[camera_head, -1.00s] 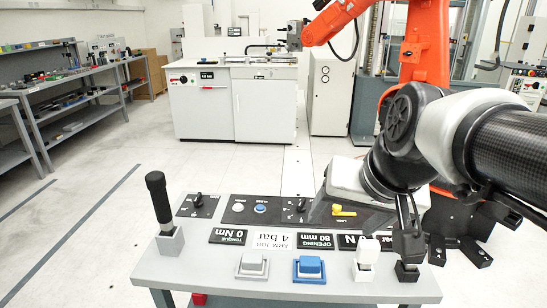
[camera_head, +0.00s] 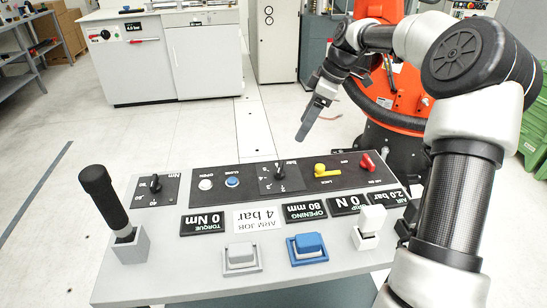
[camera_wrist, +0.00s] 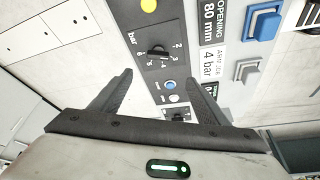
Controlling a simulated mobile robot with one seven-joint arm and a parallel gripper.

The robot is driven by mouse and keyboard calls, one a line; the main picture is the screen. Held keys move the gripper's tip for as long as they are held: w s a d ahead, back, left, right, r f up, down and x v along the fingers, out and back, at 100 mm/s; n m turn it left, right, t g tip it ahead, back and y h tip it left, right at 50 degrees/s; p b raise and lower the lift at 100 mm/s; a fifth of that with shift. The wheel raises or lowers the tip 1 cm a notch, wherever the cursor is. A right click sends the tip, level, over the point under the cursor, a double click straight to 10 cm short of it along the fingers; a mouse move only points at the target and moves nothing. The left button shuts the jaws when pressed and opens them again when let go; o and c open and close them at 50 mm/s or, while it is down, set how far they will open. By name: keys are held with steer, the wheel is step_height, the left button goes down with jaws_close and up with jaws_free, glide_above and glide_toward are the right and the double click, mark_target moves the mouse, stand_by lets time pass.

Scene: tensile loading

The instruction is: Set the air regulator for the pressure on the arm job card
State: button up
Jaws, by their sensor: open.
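The job card (camera_head: 258,219) on the console reads "ARM JOB 4 bar"; it also shows in the wrist view (camera_wrist: 210,64). The air regulator (camera_head: 280,175) is a black knob on a dark plate marked "bar". In the wrist view the regulator knob (camera_wrist: 158,52) has numbers around it, 2 to 6 among them; its exact setting is hard to read. The air display (camera_head: 401,197) reads 2.0 bar. My gripper (camera_head: 308,128) is open and empty, raised above the back of the console and apart from the knob. Its fingers (camera_wrist: 160,72) also show in the wrist view.
An orange robot (camera_head: 390,100) stands behind.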

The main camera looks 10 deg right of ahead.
steer(key=b, duration=0.5)
glide_toward(280, 166)
steer(key=shift+n, duration=0.3)
steer(key=x, duration=0.8)
steer(key=shift+f, duration=0.4)
steer(key=c, duration=1)
steer(key=shift+c, duration=0.2)
